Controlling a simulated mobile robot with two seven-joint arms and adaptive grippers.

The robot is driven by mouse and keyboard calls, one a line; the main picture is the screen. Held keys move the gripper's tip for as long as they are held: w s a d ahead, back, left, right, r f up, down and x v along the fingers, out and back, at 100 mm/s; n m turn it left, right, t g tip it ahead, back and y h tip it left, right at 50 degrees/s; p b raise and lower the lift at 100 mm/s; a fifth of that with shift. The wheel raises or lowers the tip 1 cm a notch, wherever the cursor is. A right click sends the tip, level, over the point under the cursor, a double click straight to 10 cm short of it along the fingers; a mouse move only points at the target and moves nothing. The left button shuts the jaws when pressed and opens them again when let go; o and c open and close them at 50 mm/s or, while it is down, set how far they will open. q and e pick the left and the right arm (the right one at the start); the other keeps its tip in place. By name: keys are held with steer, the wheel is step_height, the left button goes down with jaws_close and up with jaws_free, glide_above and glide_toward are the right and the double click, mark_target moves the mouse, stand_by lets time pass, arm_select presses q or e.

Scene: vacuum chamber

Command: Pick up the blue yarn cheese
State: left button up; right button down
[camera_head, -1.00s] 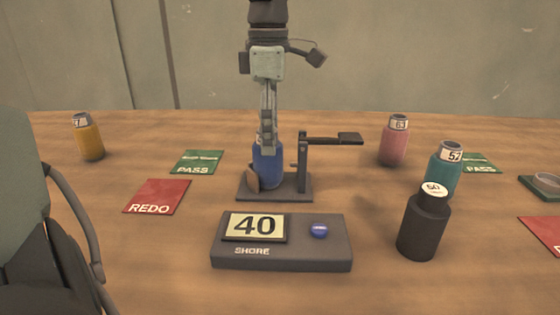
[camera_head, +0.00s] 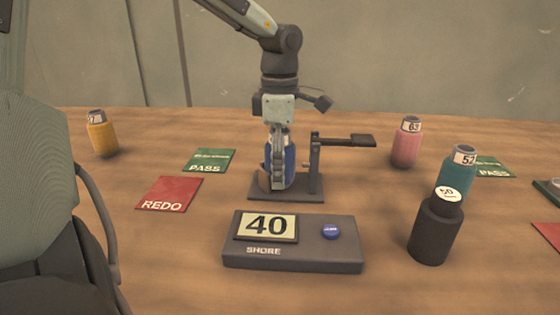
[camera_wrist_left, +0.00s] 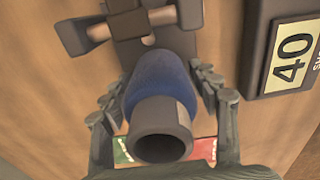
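The blue yarn cheese (camera_head: 290,165) stands upright on the dark base (camera_head: 258,193) of a small tester with a post and lever (camera_head: 345,141). My left gripper (camera_head: 279,180) points down over it, with its fingers at the height of the blue body. In the left wrist view the cheese's blue body (camera_wrist_left: 158,80) and grey hollow tube end (camera_wrist_left: 160,140) lie between the two fingers (camera_wrist_left: 160,85), one on each side. The gripper looks open around the cheese; firm contact is not visible. My right gripper is not in view.
A display box (camera_head: 290,257) reading 40 with a blue button stands in front of the tester. Pink (camera_head: 406,147), teal (camera_head: 456,180) and black (camera_head: 433,233) bottle-like items stand right.

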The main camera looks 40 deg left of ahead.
arm_select(q)
steer(key=c, duration=0.9)
steer(key=shift+r, duration=0.15)
